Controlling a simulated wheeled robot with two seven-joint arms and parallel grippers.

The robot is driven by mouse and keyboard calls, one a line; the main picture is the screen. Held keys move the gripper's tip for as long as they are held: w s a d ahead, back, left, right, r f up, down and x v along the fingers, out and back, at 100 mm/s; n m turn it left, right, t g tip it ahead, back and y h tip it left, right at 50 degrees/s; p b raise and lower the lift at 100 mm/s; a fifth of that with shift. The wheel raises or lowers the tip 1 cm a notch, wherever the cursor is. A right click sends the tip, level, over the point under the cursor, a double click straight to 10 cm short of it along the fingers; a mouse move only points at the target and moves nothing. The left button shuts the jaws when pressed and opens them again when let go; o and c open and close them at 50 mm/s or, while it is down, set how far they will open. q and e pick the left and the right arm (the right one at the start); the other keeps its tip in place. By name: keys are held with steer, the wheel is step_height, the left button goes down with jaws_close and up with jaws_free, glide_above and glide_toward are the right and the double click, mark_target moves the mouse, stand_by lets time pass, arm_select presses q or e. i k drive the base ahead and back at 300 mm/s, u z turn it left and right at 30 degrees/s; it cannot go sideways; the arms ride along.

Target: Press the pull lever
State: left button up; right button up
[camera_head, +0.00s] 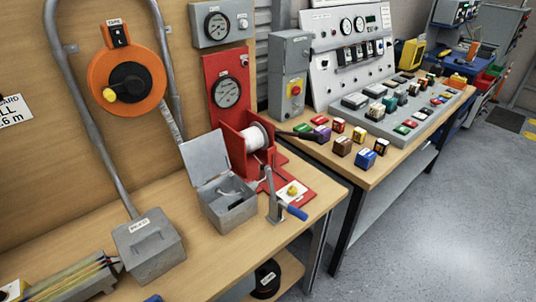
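Neither of my grippers shows in the head view, and nothing touches the lever.
The open grey box (228,212) stands left of the lever. A closed grey box (148,246) stands front left. The second bench holds a control panel (345,60).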

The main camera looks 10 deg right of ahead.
mark_target(306, 136)
steer(key=z, duration=0.6)
steer(key=k, duration=0.65)
steer(key=z, duration=0.7)
steer(key=i, duration=1.5)
steer(key=u, duration=1.35)
steer(key=i, duration=0.3)
steer(key=u, duration=0.25)
